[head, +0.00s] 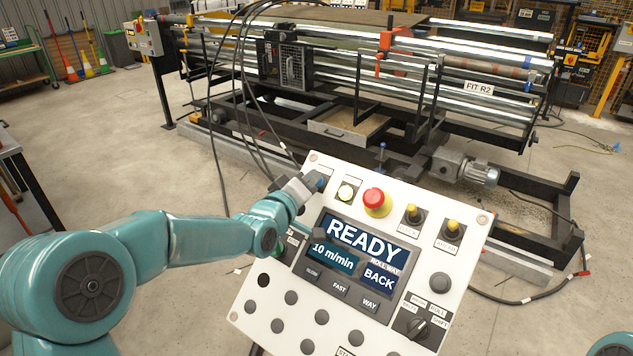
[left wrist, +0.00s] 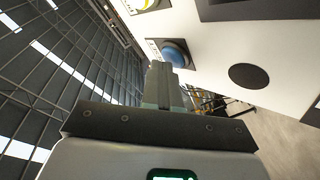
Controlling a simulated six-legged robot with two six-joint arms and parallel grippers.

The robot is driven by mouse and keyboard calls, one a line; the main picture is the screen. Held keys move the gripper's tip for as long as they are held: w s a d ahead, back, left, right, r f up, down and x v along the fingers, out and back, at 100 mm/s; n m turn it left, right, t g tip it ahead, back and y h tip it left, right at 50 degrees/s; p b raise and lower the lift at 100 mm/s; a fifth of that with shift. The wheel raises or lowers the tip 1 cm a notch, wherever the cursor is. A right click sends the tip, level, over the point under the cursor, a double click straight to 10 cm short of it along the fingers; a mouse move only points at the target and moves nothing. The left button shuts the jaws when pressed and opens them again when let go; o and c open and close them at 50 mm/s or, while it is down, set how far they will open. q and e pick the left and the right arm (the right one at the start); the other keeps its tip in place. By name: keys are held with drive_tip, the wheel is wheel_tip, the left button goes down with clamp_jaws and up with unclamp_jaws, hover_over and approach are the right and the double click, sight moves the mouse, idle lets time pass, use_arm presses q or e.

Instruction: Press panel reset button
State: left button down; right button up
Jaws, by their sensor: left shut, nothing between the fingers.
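The white control panel (head: 470,222) stands tilted in front of me, its screen (head: 358,250) showing READY, 10 m/min and BACK. A blue button (head: 323,182) sits at its upper left corner, mostly hidden by my left gripper (head: 308,187) in the head view. The blue button (left wrist: 177,52) shows more clearly in the left wrist view, in a dark surround. My left gripper's fingers (left wrist: 160,78) are shut and empty, their tips right at the button's edge. I cannot tell whether they touch it. My right gripper is out of view.
Several grey buttons (head: 322,317) lie lower down. The roller machine (head: 480,65) stands behind, with cables hanging in front of it.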

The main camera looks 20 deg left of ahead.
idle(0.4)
use_arm(q)
drive_tip(key=shift+s+a+r, duration=0.1)
drive_tip(key=shift+s+r, duration=0.3)
drive_tip(key=shift+r, duration=0.15)
drive_tip(key=s+r, duration=0.1)
drive_tip(key=r, duration=0.1)
drive_tip(key=s+a+r, duration=0.1)
drive_tip(key=s+r, duration=0.1)
drive_tip(key=shift+s+a, duration=0.1)
idle(0.7)
